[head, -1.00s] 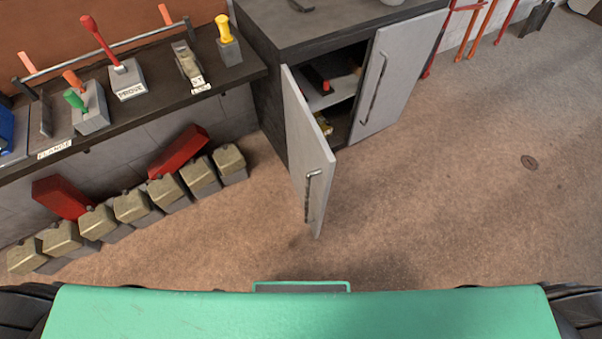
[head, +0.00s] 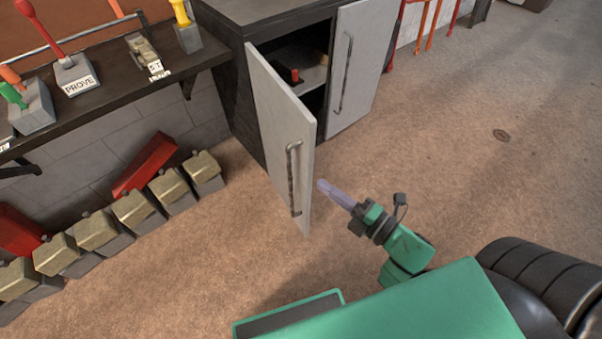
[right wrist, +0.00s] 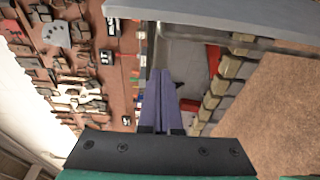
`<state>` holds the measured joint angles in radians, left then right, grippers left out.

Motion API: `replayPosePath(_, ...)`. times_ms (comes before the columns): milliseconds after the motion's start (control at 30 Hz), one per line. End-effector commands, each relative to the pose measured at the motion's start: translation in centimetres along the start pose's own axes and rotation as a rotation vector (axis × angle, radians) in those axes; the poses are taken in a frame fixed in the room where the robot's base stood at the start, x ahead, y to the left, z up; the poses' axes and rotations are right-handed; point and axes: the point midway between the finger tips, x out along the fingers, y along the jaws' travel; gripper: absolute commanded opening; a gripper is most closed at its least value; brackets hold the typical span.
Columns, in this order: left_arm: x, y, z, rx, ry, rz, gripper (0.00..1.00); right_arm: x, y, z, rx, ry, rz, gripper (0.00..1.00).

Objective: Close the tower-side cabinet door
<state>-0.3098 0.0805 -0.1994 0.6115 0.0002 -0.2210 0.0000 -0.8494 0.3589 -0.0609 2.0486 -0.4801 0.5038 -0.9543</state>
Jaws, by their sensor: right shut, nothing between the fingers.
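The grey cabinet (head: 232,88) has two pale doors with bar handles. Its left door (head: 275,125) stands swung out, with the dark interior showing behind it. My right gripper (head: 332,192) is shut and empty, just right of the open door's handle (head: 293,178) in the head view, and looks apart from the door. In the right wrist view its purple fingers (right wrist: 160,98) show below a grey panel edge (right wrist: 215,14), probably the door. My left gripper is out of view.
A dark shelf (head: 120,100) with labelled tools runs along the left wall. Several brass-topped blocks (head: 135,210) and red wedges (head: 147,163) stand on the floor below it. The brown floor (head: 450,150) to the right is open. Red and orange legs (head: 432,20) stand at the back.

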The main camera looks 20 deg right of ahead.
Motion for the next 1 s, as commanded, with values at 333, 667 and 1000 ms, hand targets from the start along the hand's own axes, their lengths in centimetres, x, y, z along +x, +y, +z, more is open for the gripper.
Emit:
replayPosePath(333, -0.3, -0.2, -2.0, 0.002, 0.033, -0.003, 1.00, 5.9, 0.4, 0.1, -0.002, 0.000, 0.006, 0.00)
replayPosePath(667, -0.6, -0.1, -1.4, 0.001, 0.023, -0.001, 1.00, 9.1, 0.2, 2.5, -0.001, -0.002, -0.002, 0.00)
replayPosePath(1000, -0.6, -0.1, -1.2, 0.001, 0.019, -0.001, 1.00, 8.6, 0.2, 3.9, 0.003, -0.002, 0.001, 0.00)
